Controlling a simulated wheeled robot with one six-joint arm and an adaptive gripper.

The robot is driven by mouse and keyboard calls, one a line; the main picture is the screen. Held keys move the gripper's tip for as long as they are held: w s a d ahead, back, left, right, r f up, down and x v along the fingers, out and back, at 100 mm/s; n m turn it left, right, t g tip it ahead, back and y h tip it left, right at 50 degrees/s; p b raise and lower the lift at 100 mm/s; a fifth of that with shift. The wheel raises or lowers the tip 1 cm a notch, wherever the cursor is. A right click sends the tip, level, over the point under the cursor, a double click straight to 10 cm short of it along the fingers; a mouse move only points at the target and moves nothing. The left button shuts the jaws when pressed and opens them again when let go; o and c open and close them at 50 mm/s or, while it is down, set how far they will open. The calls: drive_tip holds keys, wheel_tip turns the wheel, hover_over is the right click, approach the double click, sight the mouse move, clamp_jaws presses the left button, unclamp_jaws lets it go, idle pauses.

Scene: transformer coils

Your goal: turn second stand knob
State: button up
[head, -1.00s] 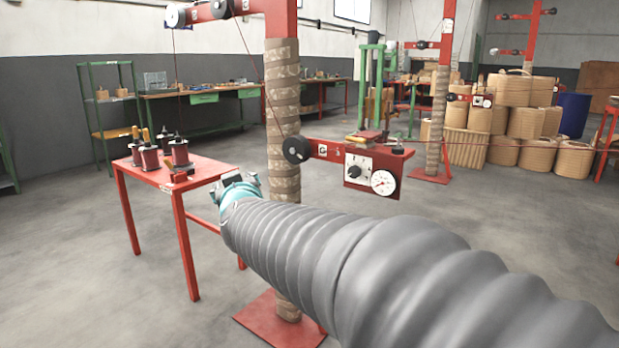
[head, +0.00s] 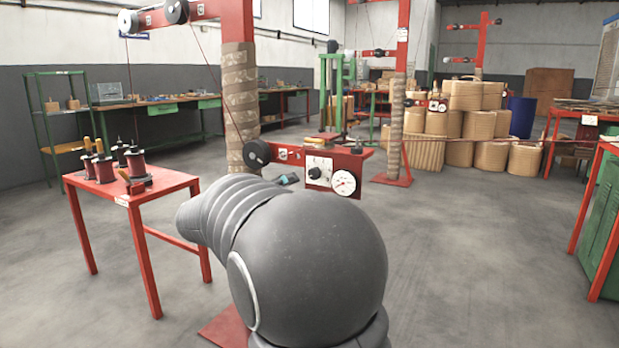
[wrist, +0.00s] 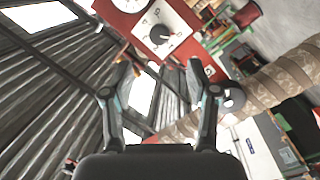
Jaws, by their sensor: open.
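The nearest red stand has a wrapped post (head: 238,105) and a red arm with a white control panel. The panel carries a black knob (head: 316,171) and, to its right, a round white gauge (head: 344,183). In the wrist view the black knob (wrist: 159,34) is ahead of my gripper (wrist: 158,72), just above the gap between its fingers. The fingers are spread, empty and apart from the knob. In the head view only a small teal part of my gripper shows left of the panel; my arm hides the rest.
A second red stand with a wrapped post (head: 394,125) and its own small panel (head: 437,105) stands farther back. A red table (head: 160,184) with several coils is at left. A green cabinet (head: 598,225) is at right. Open floor lies between.

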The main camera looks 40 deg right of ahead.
sight(312, 174)
drive_tip(key=b+x, duration=0.1)
drive_tip(key=x, duration=1)
drive_tip(key=shift+r, duration=0.1)
clamp_jaws()
